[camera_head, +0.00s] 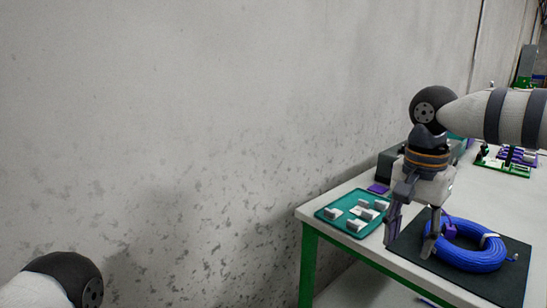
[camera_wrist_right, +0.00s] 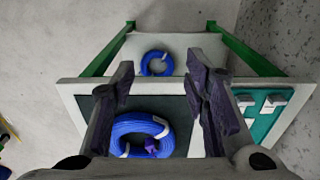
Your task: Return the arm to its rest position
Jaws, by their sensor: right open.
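My right gripper (camera_head: 408,246) hangs fingers-down over the table's near left part, in front of a coiled blue cable (camera_head: 475,252) in the head view. Its two fingers are apart with nothing between them. The coil lies on a dark mat (camera_head: 497,284) and has white ties and a small purple piece on it. In the right wrist view, the open gripper (camera_wrist_right: 160,100) shows its two fingers, with the blue coil (camera_wrist_right: 125,127) partly between and below them. Of my left arm, only a rounded part shows at the lower left of the head view; its gripper is outside the frame.
The white table (camera_head: 326,208) has green legs. A teal tray (camera_head: 335,209) with several white pieces lies left of the mat. A second blue coil (camera_wrist_right: 157,63) shows lower down in the wrist view. Green and purple parts (camera_head: 505,165) lie farther back. A grey wall stands behind.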

